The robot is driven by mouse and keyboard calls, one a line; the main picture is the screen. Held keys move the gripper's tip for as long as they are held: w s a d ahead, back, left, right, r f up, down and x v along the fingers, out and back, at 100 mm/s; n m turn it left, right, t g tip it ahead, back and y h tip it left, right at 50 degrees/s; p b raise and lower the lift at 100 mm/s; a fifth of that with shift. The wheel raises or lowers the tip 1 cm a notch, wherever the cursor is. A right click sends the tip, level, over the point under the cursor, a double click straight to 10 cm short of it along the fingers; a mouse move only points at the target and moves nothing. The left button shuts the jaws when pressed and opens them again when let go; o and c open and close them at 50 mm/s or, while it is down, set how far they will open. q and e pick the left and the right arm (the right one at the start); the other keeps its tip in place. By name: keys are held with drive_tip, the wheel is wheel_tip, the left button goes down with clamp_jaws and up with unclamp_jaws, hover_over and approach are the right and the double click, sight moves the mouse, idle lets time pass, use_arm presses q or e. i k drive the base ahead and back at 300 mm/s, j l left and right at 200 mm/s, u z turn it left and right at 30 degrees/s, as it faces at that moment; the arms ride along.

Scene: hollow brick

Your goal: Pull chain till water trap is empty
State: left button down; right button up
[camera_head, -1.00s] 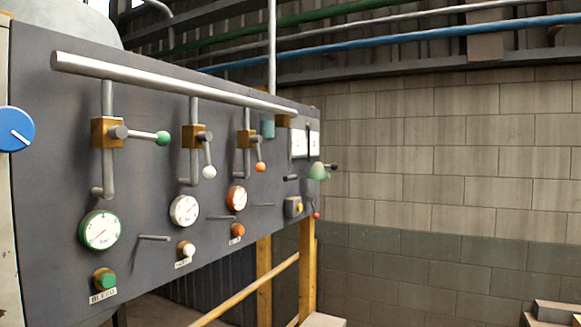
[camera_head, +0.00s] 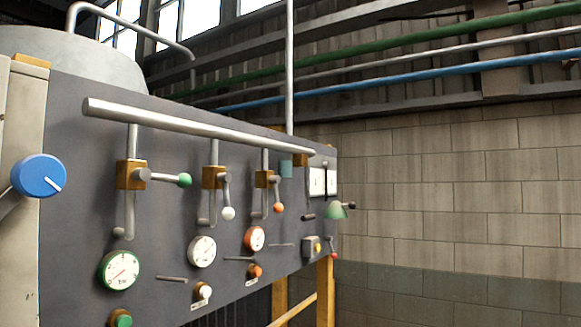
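No chain and no water trap can be made out for certain in the head view. A dark control panel (camera_head: 75,200) fills the left half, seen at a slant. It bears three valves with levers: a green-knobbed one (camera_head: 184,180) sticking out sideways, a white-knobbed one (camera_head: 228,213) and an orange-knobbed one (camera_head: 278,208), both hanging down. Below are a green-rimmed gauge (camera_head: 120,270), a white gauge (camera_head: 202,251) and an orange gauge (camera_head: 254,238). A small green cone-shaped fitting (camera_head: 337,210) is at the panel's far end. Neither gripper is in view.
A blue dial (camera_head: 39,175) stands close at the left. A silver pipe (camera_head: 200,126) runs along the panel top. A rounded grey tank (camera_head: 75,58) is behind it. Yellow posts (camera_head: 325,285) support the far end. A block wall (camera_head: 450,200) closes the right side.

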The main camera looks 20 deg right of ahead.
sight(311, 217)
drive_tip(key=i+l+u, duration=0.1)
drive_tip(key=l, duration=0.45)
drive_tip(key=i+l+u, duration=0.1)
drive_tip(key=i+l, duration=0.15)
drive_tip(key=l, duration=0.35)
drive_tip(key=i+l+u, duration=0.1)
drive_tip(key=l, duration=0.45)
drive_tip(key=i+l+u, duration=0.1)
drive_tip(key=l, duration=0.5)
drive_tip(key=i+l+u, duration=0.1)
drive_tip(key=l, duration=0.5)
drive_tip(key=i+l+u, duration=0.1)
drive_tip(key=l, duration=0.5)
drive_tip(key=i, duration=0.05)
